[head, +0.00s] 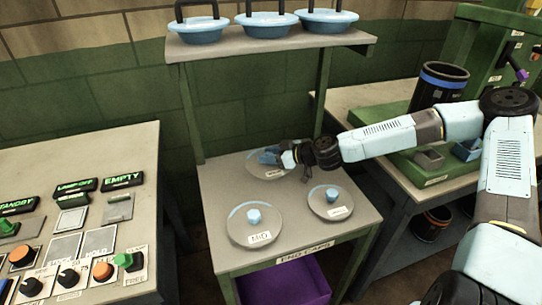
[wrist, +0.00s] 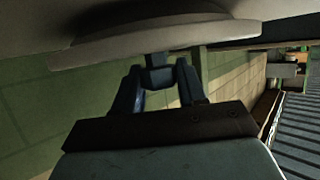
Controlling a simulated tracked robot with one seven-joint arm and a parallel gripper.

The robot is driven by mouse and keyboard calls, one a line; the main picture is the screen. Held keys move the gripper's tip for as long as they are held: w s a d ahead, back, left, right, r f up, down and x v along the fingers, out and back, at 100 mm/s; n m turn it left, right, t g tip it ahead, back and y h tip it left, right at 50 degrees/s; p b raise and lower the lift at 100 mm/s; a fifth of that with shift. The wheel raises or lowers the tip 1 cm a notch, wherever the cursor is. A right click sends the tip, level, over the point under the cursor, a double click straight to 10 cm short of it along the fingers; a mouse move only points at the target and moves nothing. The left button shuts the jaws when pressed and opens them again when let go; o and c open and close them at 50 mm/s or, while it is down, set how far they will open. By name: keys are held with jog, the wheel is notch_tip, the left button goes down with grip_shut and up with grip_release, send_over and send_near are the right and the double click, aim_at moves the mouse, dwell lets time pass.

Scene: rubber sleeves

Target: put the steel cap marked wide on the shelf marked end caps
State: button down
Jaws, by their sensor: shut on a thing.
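The end caps shelf (head: 365,226) is a grey top on a green stand, with an END CAPS label on its front edge. Three round steel caps with blue knobs show at it: a front left cap (head: 240,228), a right cap (head: 345,209) and a rear cap (head: 255,169). Their small tags are too blurred to read surely. My gripper (head: 270,158) reaches in from the right and is shut on the rear cap's knob. The wrist view shows both fingers (wrist: 158,78) around the knob, against the disc (wrist: 150,40). I cannot tell whether this cap touches the shelf.
An upper shelf (head: 270,42) above holds several blue lidded pans. A purple bin (head: 285,285) is underneath. A control panel (head: 75,225) stands left. A bench at right holds a dark cylinder (head: 440,85) with a blue band.

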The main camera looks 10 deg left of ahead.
jog(key=c, duration=0.6)
grip_release()
jog(key=shift+c, duration=0.2)
jog(key=v, duration=1)
jog(key=shift+v, duration=1)
